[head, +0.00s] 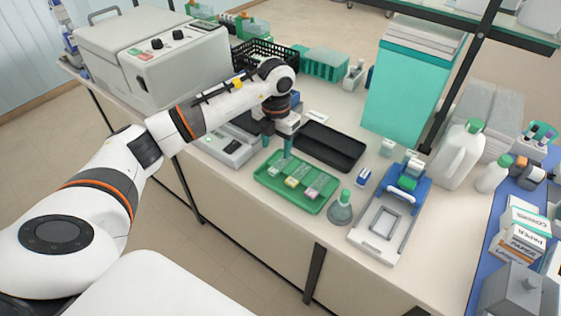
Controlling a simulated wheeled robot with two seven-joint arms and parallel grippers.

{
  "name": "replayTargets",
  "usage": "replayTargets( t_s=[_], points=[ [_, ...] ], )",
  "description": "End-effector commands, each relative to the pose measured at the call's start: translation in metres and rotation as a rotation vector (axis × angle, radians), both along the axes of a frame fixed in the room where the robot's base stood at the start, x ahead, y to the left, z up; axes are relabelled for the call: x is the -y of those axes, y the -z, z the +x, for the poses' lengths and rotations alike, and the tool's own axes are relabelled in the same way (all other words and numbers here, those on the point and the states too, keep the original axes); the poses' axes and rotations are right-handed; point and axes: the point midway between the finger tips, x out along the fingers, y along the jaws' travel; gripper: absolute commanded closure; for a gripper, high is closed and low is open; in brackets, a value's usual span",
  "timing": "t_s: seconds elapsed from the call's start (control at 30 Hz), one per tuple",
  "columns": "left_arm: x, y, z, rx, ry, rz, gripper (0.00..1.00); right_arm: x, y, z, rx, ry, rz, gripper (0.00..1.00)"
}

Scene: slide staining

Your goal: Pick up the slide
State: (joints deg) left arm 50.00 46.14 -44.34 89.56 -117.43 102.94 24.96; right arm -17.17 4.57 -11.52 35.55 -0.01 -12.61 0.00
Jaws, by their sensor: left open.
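My left gripper (280,147) points down over the back left part of the green tray (268,181), its teal fingers close above the slides. Several slides lie side by side in the tray. The left slide (278,166) is nearest the fingers and partly behind them. A middle slide (297,177) has a yellowish end, and a right slide (315,188) has a pinkish end. The gripper is open, and I see nothing held in it. I cannot tell whether the fingers touch the left slide. My right gripper is not in view.
A black tray (330,147) lies behind the green tray, and a grey device (223,143) stands to its left. A green-capped flask (340,208) stands close to its right corner. A blue and white apparatus (381,233) is further right. The bench front edge is near.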

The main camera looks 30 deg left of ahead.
Motion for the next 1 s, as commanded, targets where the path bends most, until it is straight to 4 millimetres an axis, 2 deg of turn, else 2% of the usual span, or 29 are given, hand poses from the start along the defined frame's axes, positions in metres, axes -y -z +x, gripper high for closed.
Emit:
replayTargets(
  t_s=[0.1, 0.37, 0.47, 0.6, 0.87, 0.9, 1.0],
  points=[
    [0.0, 0.015, 0.0, -0.002, -0.001, -0.002, 0.45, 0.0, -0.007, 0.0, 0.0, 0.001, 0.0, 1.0],
    [-0.001, 0.036, 0.002, -0.003, 0.0, -0.004, 0.45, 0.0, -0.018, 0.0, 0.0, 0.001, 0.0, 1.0],
    [-0.003, 0.051, 0.005, -0.003, -0.001, -0.005, 0.45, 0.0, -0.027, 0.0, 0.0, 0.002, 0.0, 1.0],
    [-0.003, 0.069, 0.005, 0.0, 0.001, -0.004, 0.45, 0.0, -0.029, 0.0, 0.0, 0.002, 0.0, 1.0],
    [-0.003, 0.075, 0.006, 0.002, 0.002, -0.003, 0.45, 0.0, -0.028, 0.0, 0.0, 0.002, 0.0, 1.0],
    [-0.003, 0.075, 0.006, 0.002, 0.002, -0.003, 0.47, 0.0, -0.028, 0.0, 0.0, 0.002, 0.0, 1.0],
    [-0.003, 0.075, 0.006, 0.002, 0.002, -0.004, 0.63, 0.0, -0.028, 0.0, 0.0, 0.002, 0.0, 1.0]
  ],
)
